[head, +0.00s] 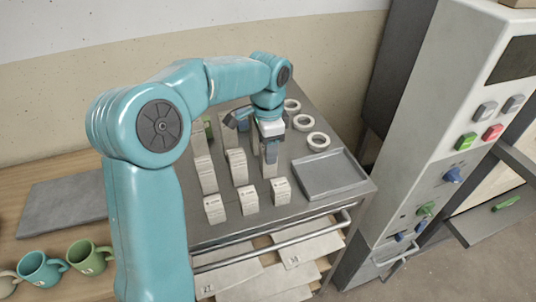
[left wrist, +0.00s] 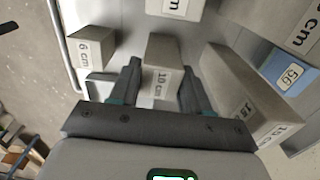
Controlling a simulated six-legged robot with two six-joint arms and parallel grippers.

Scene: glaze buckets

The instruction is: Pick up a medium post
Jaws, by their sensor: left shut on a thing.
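Beige block-like posts with printed length labels stand on a grey cart top. In the left wrist view a post marked 10 cm (left wrist: 163,55) is between the two fingers of my left gripper (left wrist: 160,80), which is shut on it. In the head view my left gripper (head: 269,146) points down at the same post (head: 269,169), in the right column behind a short post (head: 280,192). I cannot tell whether the held post is clear of the cart. A 6 cm post (left wrist: 90,47) and a 15 cm post (left wrist: 238,92) flank it in the wrist view. My right gripper is not seen.
Other posts (head: 237,168) stand close by on the cart (head: 230,233). A grey tray (head: 330,174) lies to the right, with white rings (head: 318,141) behind it. Mugs (head: 88,257) stand on the wooden table at left. A control cabinet (head: 435,130) rises at right.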

